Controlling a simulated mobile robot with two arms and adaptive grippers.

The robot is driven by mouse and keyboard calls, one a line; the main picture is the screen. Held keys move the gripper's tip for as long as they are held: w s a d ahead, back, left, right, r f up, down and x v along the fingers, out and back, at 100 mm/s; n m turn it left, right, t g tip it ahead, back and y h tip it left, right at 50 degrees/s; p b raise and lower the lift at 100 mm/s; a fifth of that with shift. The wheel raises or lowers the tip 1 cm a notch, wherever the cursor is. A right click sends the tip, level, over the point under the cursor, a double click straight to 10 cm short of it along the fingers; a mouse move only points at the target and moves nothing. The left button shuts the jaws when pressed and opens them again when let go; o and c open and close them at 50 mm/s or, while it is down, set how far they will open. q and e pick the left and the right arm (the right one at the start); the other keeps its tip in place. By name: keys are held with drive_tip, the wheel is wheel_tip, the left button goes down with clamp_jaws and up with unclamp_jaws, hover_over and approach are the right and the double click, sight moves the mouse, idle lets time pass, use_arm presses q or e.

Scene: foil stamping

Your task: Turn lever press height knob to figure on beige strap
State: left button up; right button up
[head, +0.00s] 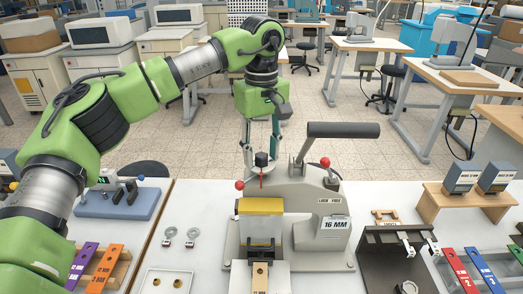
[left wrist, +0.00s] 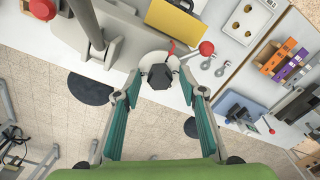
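The grey lever press (head: 315,210) stands on the white table, with a "16 MM" label and a "LOCK FREE" label on its side. Its dark height knob (head: 261,159) sits on top, left of the lever, with a red pointer below. The knob also shows in the left wrist view (left wrist: 160,77). My left gripper (head: 261,148) points down over the knob, open, its teal fingers on either side with gaps. A beige strap (head: 260,276) lies at the press front under the yellow block (head: 260,206); its print is too small to read. My right gripper is out of view.
The lever (head: 342,130) rises close to the right of my gripper. A red ball (head: 240,185) sits left of the knob. Purple (head: 83,262) and orange (head: 105,268) straps lie at left. A dark stand (head: 385,250) and a wooden rack (head: 470,200) are at right.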

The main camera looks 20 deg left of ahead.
use_arm(q)
drive_tip(key=shift+f, duration=0.15)
clamp_jaws()
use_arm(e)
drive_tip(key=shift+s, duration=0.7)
